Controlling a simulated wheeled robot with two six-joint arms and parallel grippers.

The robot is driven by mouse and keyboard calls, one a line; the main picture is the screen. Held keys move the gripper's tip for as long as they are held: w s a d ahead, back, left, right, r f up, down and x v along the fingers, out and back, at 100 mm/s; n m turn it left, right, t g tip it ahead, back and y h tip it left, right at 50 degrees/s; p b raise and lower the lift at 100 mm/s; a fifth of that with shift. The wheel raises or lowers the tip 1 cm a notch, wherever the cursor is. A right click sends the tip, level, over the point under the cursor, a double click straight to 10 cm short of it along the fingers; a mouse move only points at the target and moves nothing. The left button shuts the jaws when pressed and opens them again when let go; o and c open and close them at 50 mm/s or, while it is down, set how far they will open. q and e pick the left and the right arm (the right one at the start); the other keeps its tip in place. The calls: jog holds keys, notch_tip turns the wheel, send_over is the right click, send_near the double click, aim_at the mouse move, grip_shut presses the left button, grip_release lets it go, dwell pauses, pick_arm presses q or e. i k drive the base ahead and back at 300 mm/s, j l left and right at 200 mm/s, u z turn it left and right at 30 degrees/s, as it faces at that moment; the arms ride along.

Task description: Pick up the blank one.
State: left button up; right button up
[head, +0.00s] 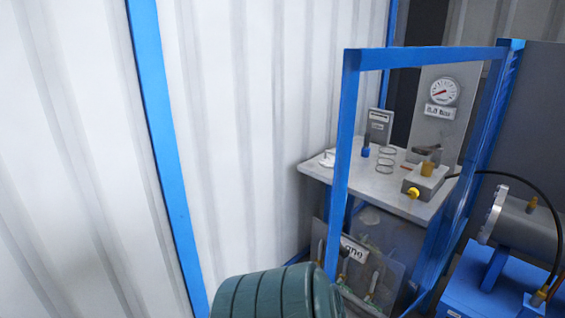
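Neither of my grippers is in the head view. I cannot tell which thing is the blank one. A pale worktop (375,186) inside a blue frame (346,150) carries small parts. On it are a coil spring (386,160), a blue and dark upright piece (366,148), and a grey block with a yellow knob (413,192). A small grey labelled plate (379,126) stands at its back. A grey flanged cylinder (530,225) lies on a blue stand at the right, partly cut off by the picture edge.
A dark green ribbed drum (277,295) is at the bottom. A round gauge (444,92) sits on a grey panel above the worktop. A black hose (533,194) curves down at the right. A partly hidden lettered panel (357,250) is below the worktop. Corrugated white wall (80,150) fills the left.

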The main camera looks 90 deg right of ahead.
aim_at(328, 161)
jog(key=i+z, duration=0.15)
jog(key=z, duration=0.25)
jog(key=i+z, duration=0.15)
jog(key=z, duration=0.3)
jog(key=i+j+z, duration=0.1)
jog(key=z, duration=0.3)
jog(key=i, duration=0.05)
